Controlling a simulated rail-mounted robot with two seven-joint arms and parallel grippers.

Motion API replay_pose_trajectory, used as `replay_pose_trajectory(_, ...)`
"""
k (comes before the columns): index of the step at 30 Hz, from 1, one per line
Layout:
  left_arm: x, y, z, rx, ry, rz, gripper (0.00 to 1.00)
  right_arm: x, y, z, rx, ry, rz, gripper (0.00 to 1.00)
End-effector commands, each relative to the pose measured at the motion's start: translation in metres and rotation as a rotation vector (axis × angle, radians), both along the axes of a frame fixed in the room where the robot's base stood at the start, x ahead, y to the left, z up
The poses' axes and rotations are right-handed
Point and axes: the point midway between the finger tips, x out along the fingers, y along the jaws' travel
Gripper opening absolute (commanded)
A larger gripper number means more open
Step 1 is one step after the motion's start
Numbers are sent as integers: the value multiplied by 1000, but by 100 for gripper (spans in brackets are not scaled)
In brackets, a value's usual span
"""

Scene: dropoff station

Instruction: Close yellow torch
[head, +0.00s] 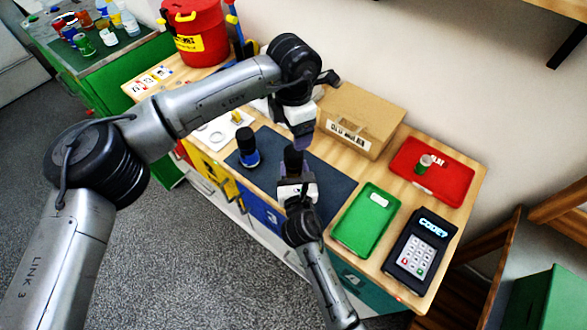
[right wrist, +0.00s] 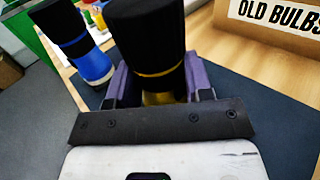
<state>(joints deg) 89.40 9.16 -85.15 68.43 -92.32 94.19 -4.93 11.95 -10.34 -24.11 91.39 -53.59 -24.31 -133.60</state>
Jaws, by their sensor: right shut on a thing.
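The yellow torch shows in the right wrist view (right wrist: 150,50) as a thick black cylinder with a thin yellow ring and a yellow lower part. It stands between the purple fingers of my right gripper (right wrist: 157,92), which is shut on it. In the head view the torch's black part (head: 292,158) rises from my right gripper (head: 296,182) over the dark mat (head: 262,180). My left gripper (head: 302,142) points down just above and beside the torch's top. Its finger gap is unclear, and I cannot tell whether it touches the torch.
A blue and black torch (head: 247,148) stands on the mat to the left. A cardboard box (head: 362,115) labelled "OLD BULBS" is behind. A green tray (head: 366,220), a red tray (head: 450,178) with a small item, and a keypad (head: 420,248) are on the right.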

Motion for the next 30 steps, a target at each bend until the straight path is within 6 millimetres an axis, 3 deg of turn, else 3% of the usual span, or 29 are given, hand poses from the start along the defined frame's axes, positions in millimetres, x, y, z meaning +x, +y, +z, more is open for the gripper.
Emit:
replay_pose_trajectory(6,0,0,16,0,-1,-1,80,0,0,0,0,1,0,0)
replay_pose_trajectory(17,0,0,18,0,0,-1,80,0,0,0,0,1,0,0)
replay_pose_trajectory(18,0,0,18,0,0,-1,80,0,0,0,0,1,0,50)
replay_pose_trajectory(26,0,0,18,0,0,-1,80,0,0,0,0,0,0,75)
replay_pose_trajectory(30,0,0,18,0,0,-1,80,0,0,0,0,0,0,76)
